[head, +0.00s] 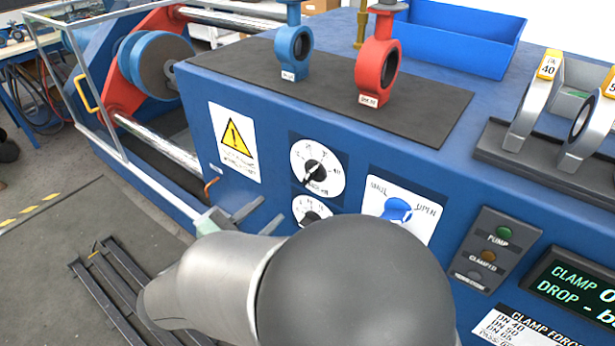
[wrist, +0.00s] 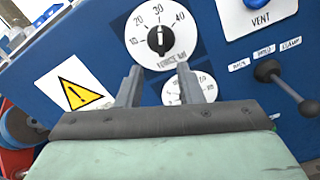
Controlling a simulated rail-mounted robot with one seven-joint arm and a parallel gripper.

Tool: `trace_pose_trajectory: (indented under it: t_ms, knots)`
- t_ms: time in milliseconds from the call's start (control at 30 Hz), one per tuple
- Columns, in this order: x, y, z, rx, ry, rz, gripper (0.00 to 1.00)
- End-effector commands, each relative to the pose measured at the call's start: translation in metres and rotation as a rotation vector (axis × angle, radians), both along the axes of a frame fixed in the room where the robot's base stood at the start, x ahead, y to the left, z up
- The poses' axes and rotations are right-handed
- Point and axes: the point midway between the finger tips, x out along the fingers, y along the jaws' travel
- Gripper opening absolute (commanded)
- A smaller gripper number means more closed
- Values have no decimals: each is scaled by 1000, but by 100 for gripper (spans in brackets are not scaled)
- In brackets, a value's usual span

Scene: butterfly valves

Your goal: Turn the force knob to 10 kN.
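The force knob (wrist: 160,40) is a black knob on a white round dial marked 10, 20, 30 and 40. Its handle is near upright in the wrist view, in line with the 30; which end is the pointer is hard to tell. In the head view the force knob (head: 315,171) is on the blue front panel, right of the warning sign. My gripper (wrist: 160,84) is open and empty, its two fingers apart below the dial. In the head view my gripper (head: 240,212) is left of the lower dial, partly hidden by my arm.
A second dial (wrist: 188,88) lies just below, partly behind a finger. A blue vent handle (wrist: 256,3) and a black lever (wrist: 285,80) are to the right. The warning sign (wrist: 80,92) is flat on the left. Red and blue valves (head: 377,70) stand on top.

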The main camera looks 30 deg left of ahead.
Motion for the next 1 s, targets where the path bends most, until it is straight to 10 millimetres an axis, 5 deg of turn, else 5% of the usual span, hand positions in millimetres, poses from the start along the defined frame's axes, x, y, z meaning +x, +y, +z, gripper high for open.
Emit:
trace_pose_trajectory:
  t_ms: [500, 700, 1000]
  knots:
    - [108, -9, 1, 1, 1, -4, 34]
    - [127, -10, 0, 1, 1, -3, 34]
    - [130, -10, 0, 1, 0, -1, 34]
